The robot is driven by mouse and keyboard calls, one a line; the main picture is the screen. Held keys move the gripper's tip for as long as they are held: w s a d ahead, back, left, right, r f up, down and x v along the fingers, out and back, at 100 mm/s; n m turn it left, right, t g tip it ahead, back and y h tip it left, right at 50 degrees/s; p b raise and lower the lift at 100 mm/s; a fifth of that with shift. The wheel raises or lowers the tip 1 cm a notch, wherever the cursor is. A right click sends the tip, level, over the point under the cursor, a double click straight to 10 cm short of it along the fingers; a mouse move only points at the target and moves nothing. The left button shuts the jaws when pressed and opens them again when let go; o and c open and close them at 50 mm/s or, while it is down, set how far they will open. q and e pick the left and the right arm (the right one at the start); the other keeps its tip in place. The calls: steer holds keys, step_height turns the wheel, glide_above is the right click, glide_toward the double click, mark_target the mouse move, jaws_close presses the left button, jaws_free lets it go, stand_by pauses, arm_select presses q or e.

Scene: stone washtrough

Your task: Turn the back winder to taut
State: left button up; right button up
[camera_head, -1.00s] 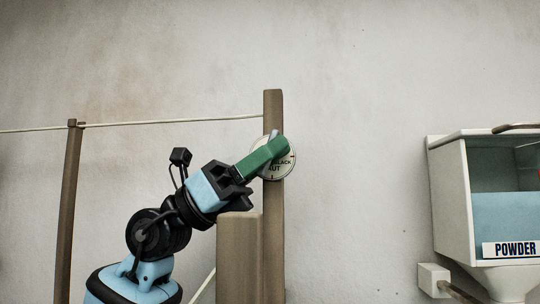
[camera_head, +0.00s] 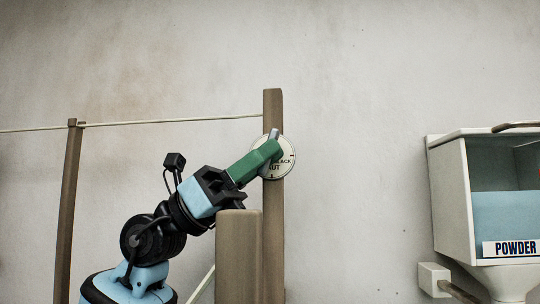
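A green handle (camera_head: 255,162) with a grey tip lies slanted in front of a round pale dial (camera_head: 287,168) on the tall brown post (camera_head: 272,108). The dial's lettering is partly covered; parts of "SLACK" and "TAUT" show. My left gripper (camera_head: 234,184), with black fingers, is at the handle's lower left end and appears closed around it. The handle points up and right from the gripper. Where it joins the winder is hidden. A pale line (camera_head: 170,121) runs nearly straight from the tall post to the left post. My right gripper is not in view.
A shorter, thicker post (camera_head: 238,255) stands just right of and below my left gripper. A thinner post (camera_head: 69,200) stands at left. A white powder box (camera_head: 452,200) hangs at right. Bare wall lies between the dial and the box.

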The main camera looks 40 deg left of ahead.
arm_select(q)
steer(key=b+v, duration=0.1)
steer(key=v, duration=0.5)
steer(key=shift+s+a+f+g+b, duration=0.15)
steer(key=shift+a+f+g+b, duration=0.05)
steer(key=shift+a+g+b, duration=0.1)
